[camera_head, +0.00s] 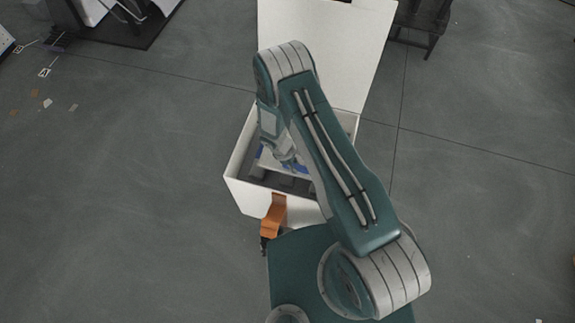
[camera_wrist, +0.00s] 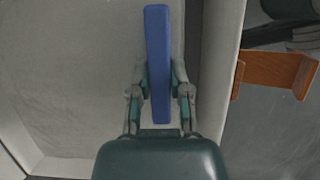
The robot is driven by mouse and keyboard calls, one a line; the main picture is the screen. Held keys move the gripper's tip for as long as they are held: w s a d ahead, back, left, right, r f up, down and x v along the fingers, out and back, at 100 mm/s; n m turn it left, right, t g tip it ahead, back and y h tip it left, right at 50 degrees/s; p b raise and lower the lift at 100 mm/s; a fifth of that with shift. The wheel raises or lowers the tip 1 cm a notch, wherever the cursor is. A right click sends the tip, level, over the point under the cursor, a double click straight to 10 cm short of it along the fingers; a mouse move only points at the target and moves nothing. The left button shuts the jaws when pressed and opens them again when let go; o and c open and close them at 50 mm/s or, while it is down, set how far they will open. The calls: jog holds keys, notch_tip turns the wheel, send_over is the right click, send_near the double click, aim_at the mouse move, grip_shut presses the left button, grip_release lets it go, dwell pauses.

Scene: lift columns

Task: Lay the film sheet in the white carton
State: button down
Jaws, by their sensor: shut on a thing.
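The white carton (camera_head: 250,197) stands open in front of me in the head view, its lid (camera_head: 330,45) raised at the back. My gripper (camera_head: 288,164) is inside the carton's opening, partly covered by my arm. In the wrist view my gripper (camera_wrist: 160,100) is shut on a blue bar (camera_wrist: 158,50). A pale flat surface (camera_wrist: 85,80) lies under the bar and seems to be the film sheet; I cannot tell whether the bar is joined to it. A dark gap separates its right edge from the carton wall (camera_wrist: 220,70).
An orange bracket (camera_head: 274,212) sits at the carton's front wall and also shows in the wrist view (camera_wrist: 270,72). Grey blocky shapes (camera_head: 290,183) show inside the carton. A dark stand (camera_head: 425,22) is at the back right. The floor left and right is mostly clear.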

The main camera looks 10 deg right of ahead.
jog(key=w+f, duration=0.1)
jog(key=f, duration=0.1)
jog(key=w+a+f, duration=0.2)
jog(key=w+f, duration=0.1)
jog(key=shift+w+a+f, duration=0.1)
jog(key=shift+f, duration=0.25)
jog(key=shift+w+f, duration=0.1)
jog(key=shift+f, duration=1.5)
jog(key=shift+f, duration=0.6)
jog(key=c, duration=0.6)
grip_release()
